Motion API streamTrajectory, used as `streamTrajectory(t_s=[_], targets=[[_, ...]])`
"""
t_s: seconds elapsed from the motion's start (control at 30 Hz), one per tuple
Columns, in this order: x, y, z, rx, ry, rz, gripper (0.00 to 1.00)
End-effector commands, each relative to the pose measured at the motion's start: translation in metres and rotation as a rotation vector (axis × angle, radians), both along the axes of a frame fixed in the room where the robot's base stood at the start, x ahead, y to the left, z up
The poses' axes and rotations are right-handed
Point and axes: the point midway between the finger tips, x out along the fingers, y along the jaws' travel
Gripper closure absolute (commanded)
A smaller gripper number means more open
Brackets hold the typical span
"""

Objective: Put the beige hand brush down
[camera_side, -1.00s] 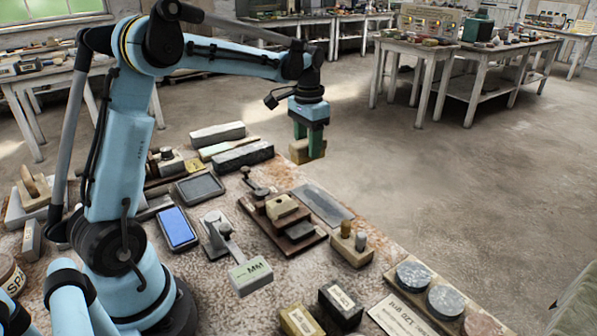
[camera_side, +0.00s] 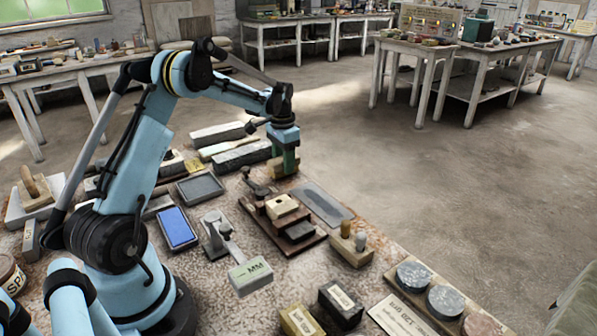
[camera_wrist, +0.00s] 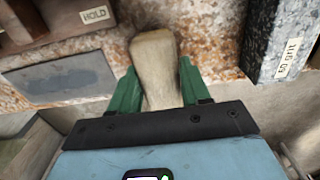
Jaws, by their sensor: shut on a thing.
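The beige hand brush (camera_wrist: 154,52) shows in the wrist view between the two green fingers of my gripper (camera_wrist: 157,84). My gripper is shut on it. In the side view my gripper (camera_side: 284,163) is low over the far edge of the worktable (camera_side: 205,284), and the brush (camera_side: 274,168) shows partly beside the fingers. The brush is at or just above the speckled tabletop; I cannot tell whether it touches. The fingers hide part of it.
A dark speckled block (camera_side: 241,156) lies close to the left of my gripper; its grit label shows in the wrist view (camera_wrist: 290,58). A flat grey plate (camera_side: 322,204) lies nearer the camera. A wooden stand (camera_side: 283,222) is close by. The open floor is beyond the edge.

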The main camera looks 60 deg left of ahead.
Motion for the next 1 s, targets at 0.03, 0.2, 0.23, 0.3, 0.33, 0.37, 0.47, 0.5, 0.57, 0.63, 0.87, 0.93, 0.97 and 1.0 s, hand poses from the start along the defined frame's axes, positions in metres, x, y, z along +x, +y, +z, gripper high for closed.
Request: streamTrajectory(t_s=[0.03,0.2,0.23,0.3,0.33,0.37,0.47,0.5,0.57,0.63,0.87,0.93,0.97,1.0], targets=[[0.0001,-0.0002,-0.0038,0.000,0.000,0.000,0.78],[0.0001,-0.0004,-0.0057,0.000,0.000,0.000,0.78],[0.0001,-0.0004,-0.0056,0.000,0.000,0.000,0.78],[0.0001,-0.0005,-0.0056,0.000,0.000,0.000,0.78],[0.0001,-0.0005,-0.0058,0.000,0.000,0.000,0.78],[0.0001,-0.0005,-0.0063,0.000,0.000,0.000,0.78],[0.0002,-0.0004,-0.0090,0.000,0.000,0.000,0.78],[0.0002,-0.0004,-0.0086,0.000,0.000,0.000,0.47],[0.0002,-0.0005,-0.0085,0.000,0.000,0.000,0.38],[0.0001,-0.0004,-0.0084,0.000,0.000,0.000,0.28],[0.0001,-0.0005,-0.0083,0.000,0.000,0.000,0.28],[0.0000,-0.0005,-0.0071,0.000,0.000,0.000,0.28],[0.0000,-0.0005,-0.0058,0.000,0.000,0.000,0.28],[-0.0001,-0.0005,-0.0032,0.000,0.000,0.000,0.28]])
